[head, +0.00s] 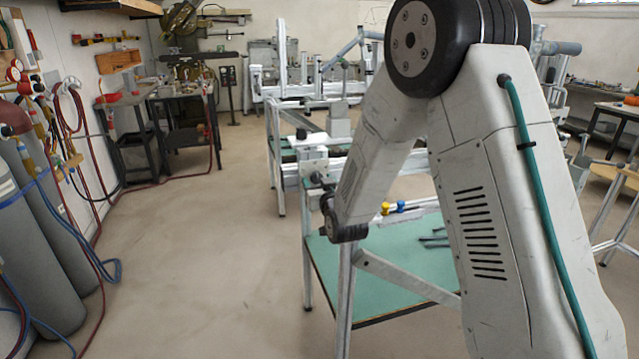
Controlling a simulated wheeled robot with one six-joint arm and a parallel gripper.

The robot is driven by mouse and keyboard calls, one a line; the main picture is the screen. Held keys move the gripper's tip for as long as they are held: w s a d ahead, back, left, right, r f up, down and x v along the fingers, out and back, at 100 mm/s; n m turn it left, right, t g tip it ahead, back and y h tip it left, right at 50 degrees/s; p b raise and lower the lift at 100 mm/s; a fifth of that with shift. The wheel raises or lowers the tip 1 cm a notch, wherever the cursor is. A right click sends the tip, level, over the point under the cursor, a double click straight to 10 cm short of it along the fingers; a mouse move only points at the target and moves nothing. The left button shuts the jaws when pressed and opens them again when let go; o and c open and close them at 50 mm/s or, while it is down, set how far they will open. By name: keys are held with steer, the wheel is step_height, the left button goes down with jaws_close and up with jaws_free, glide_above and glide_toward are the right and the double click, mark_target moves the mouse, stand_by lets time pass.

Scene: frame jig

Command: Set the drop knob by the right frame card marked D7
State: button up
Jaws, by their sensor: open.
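My arm rises at the right and bends down to a wrist near the picture's middle. A small yellow knob-like piece (385,208) and a blue one (401,206) stand side by side on the light rail behind the green table top, apart from my gripper. I cannot tell whether either is the drop knob. No card marked D7 can be read, and my arm hides much of the right side.
A green-topped table (385,262) on metal legs stands below my wrist, with dark tools on it. Pale framework (290,90) stands behind. Gas cylinders (45,230) and hoses line the left wall; a workbench (165,95) is farther back. The left-centre floor is clear.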

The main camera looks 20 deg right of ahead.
steer(key=c, duration=1)
steer(key=shift+m, duration=0.3)
steer(key=m, duration=0.4)
steer(key=shift+a, duration=0.1)
steer(key=m, duration=0.5)
steer(key=shift+m, duration=0.4)
steer(key=m, duration=1.3)
steer(key=shift+r, duration=0.1)
steer(key=shift+m, duration=0.4)
